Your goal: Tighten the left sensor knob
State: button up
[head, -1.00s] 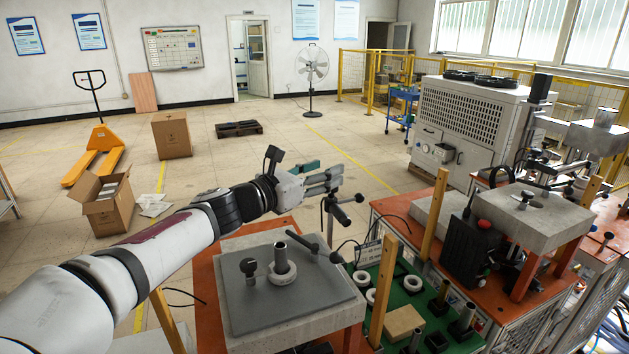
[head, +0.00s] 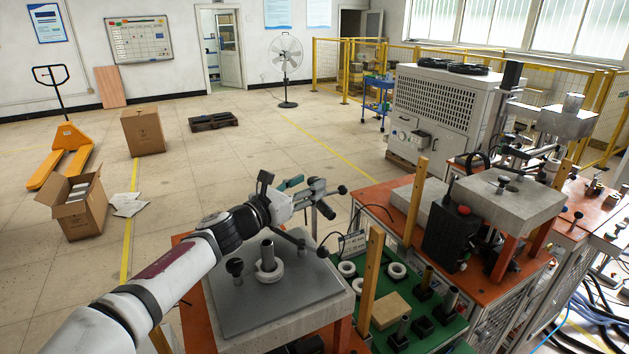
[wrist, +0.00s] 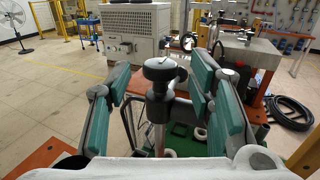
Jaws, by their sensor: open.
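In the wrist view, a dark round-topped knob (wrist: 160,68) on a grey post stands upright between my open fingers. My gripper (wrist: 163,90) has teal pads on both sides of the knob, with visible gaps. In the head view, my gripper (head: 316,193) is at the sensor stand beyond the grey-topped block. A black ball end (head: 342,189) and a black cylinder (head: 325,210) of the stand show past the fingers. The knob between the fingers is not clearly distinguishable there, as my gripper covers part of the stand.
A stone block with a grey plate (head: 300,290) carries a metal post in a white ring (head: 268,270) and a black knob (head: 235,267). A green tray (head: 405,338) with rings and posts is at right. A wooden upright (head: 371,275) stands beside it.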

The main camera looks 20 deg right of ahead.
aim_at(314, 179)
jog(key=shift+x, duration=1.5)
grip_shut()
